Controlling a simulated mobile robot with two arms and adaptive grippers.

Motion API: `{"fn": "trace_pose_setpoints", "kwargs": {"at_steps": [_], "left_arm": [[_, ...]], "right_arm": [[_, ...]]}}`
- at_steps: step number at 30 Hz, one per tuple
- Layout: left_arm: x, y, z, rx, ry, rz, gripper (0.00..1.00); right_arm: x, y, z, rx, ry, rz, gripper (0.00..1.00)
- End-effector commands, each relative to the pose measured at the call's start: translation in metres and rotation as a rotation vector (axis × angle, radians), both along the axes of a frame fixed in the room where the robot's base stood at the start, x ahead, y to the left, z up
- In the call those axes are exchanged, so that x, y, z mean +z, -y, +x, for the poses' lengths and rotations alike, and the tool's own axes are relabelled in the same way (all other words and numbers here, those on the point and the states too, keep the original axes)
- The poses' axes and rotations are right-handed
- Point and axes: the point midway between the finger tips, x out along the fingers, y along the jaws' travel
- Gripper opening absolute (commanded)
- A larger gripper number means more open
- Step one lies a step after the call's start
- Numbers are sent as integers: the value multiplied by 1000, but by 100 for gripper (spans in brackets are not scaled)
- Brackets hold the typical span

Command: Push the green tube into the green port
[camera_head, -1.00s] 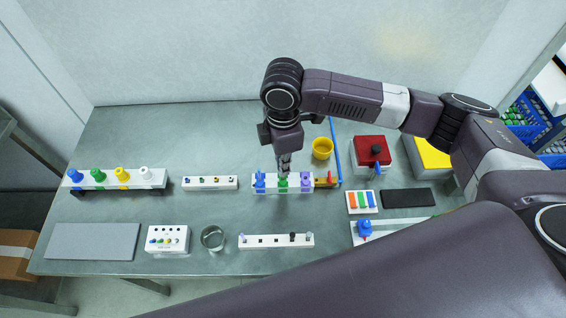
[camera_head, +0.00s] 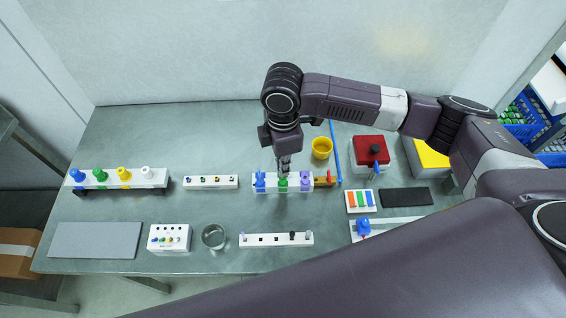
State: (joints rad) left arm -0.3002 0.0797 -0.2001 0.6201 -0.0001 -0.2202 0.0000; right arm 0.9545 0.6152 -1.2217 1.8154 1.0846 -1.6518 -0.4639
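A white block (camera_head: 269,188) in the middle of the table carries blue, green and purple fittings in a row. The green fitting (camera_head: 283,185), which looks like the green port, is the middle one. My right gripper (camera_head: 284,172) points straight down just above it. The fingertips look close together, but they are too small to tell if they are shut or hold anything. I cannot make out a separate green tube; the gripper may hide it. My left gripper is not in view.
A rack with blue, green (camera_head: 99,175), yellow and white pieces stands at left. A yellow cup (camera_head: 321,148) and a blue rod (camera_head: 336,155) are right of the gripper. A red box (camera_head: 369,146) is farther right. A glass beaker (camera_head: 213,237) stands in front. The back left table is clear.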

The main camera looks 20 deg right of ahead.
Motion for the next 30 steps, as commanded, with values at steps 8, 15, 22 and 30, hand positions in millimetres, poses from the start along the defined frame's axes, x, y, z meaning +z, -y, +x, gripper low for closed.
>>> {"fn": "trace_pose_setpoints", "kwargs": {"at_steps": [8, 15, 22, 30], "left_arm": [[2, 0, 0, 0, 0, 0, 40], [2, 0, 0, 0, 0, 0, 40], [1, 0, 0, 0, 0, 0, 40], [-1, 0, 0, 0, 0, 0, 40]], "right_arm": [[-3, 0, 0, 0, 1, -1, 0], [-3, 0, 0, 0, 0, -1, 0], [-8, 0, 0, 0, 0, -1, 0], [-15, 0, 0, 0, -1, -1, 0]]}}
